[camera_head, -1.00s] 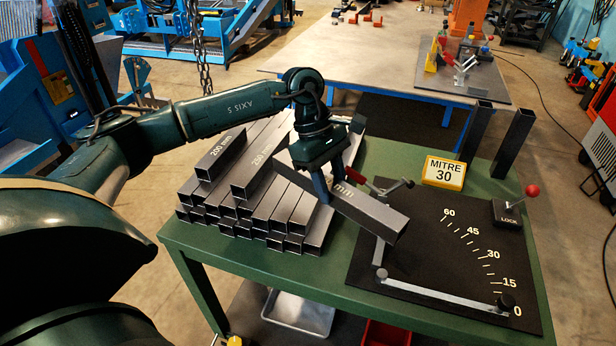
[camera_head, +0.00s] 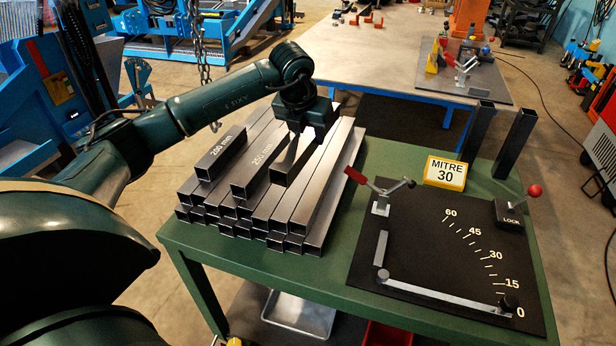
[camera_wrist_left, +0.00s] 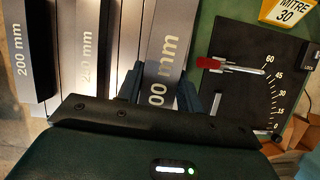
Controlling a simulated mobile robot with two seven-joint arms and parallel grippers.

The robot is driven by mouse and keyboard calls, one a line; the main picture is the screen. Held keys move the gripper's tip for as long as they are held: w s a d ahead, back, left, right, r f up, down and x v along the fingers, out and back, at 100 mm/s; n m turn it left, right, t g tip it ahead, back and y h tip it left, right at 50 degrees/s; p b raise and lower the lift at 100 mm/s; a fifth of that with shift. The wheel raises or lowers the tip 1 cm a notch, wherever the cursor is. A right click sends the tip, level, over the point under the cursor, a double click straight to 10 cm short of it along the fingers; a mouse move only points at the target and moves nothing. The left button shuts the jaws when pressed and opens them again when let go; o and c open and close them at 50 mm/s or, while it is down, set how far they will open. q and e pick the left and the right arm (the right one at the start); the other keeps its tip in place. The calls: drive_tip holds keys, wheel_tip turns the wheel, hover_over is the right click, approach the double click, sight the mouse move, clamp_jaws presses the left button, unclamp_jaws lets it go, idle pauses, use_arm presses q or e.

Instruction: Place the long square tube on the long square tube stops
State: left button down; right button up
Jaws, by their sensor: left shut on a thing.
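My left gripper (camera_head: 307,138) is shut on a grey square tube (camera_head: 289,171) at the right of the tube pile. In the left wrist view the fingers (camera_wrist_left: 160,92) straddle this tube (camera_wrist_left: 163,42), whose label ends in "00 mm"; its first digit is hidden. I cannot tell whether it rests on the pile or is just above it. The stops, a grey metal bar (camera_head: 440,295) and a shorter bar (camera_head: 381,250), are on the black mitre plate (camera_head: 430,250) to the right, with no tube on them. My right gripper is not in view.
Tubes marked 200 mm (camera_head: 220,152) and 250 mm (camera_head: 255,168) lie on the pile left of the gripper. A red-handled clamp (camera_head: 380,195), a "MITRE 30" sign (camera_head: 445,172), a lock lever (camera_head: 510,212) and two upright dark tubes (camera_head: 515,143) stand on the right.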

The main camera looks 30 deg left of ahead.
use_arm(q)
drive_tip(key=shift+w+a+r+n, duration=0.2)
drive_tip(key=shift+a+r+n, duration=0.1)
drive_tip(key=shift+n, duration=0.2)
drive_tip(key=shift+f, duration=0.1)
drive_tip(key=shift+f+p, duration=0.75)
drive_tip(key=shift+f, duration=4.05)
drive_tip(key=shift+f, duration=0.1)
drive_tip(key=shift+f, duration=0.15)
drive_tip(key=c, duration=0.9)
unclamp_jaws()
drive_tip(key=shift+s, duration=0.1)
